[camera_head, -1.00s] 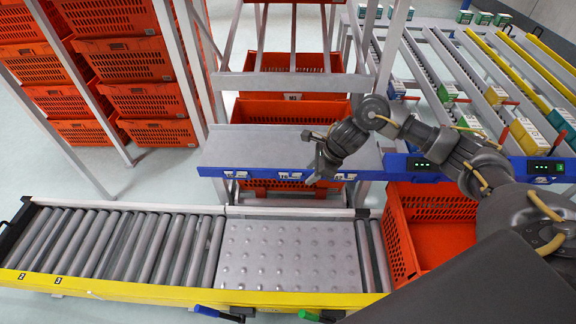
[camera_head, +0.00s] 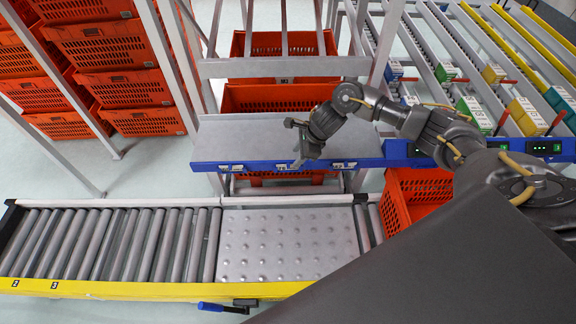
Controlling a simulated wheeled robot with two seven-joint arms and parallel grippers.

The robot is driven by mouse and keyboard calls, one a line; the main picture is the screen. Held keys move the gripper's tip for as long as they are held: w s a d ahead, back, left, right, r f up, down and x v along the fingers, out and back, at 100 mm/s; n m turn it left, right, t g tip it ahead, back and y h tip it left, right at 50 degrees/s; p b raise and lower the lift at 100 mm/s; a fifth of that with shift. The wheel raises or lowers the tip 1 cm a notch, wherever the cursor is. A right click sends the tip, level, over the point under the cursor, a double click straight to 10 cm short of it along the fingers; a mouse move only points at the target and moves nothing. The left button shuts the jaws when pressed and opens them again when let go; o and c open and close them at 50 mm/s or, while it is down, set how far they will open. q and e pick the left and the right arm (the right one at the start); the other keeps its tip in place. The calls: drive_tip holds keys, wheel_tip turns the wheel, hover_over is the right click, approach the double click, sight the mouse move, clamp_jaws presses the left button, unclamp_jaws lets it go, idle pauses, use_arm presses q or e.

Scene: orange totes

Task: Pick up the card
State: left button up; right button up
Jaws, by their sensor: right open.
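My right gripper (camera_head: 298,143) is open at the front edge of the grey shelf (camera_head: 235,134), close to its blue front strip (camera_head: 263,166). Small white labels (camera_head: 232,168) sit along that strip, with others (camera_head: 345,164) to the right of the gripper. Nothing shows between the fingers. I cannot make out which of these is the card; part of the strip is behind the gripper. My left gripper is not in view.
The roller conveyor (camera_head: 110,245) with a studded metal plate (camera_head: 285,243) runs below the shelf. An orange tote (camera_head: 420,190) stands at its right end. Orange totes (camera_head: 115,87) are stacked at left. Flow racks with small boxes (camera_head: 475,112) stand at right.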

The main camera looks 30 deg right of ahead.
sight(290, 165)
drive_tip(key=p+x, duration=0.2)
drive_tip(key=x, duration=0.3)
drive_tip(key=shift+s+a+f, duration=0.1)
drive_tip(key=shift+a, duration=0.05)
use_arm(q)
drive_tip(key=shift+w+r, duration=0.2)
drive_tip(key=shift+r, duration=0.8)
use_arm(e)
drive_tip(key=c, duration=0.8)
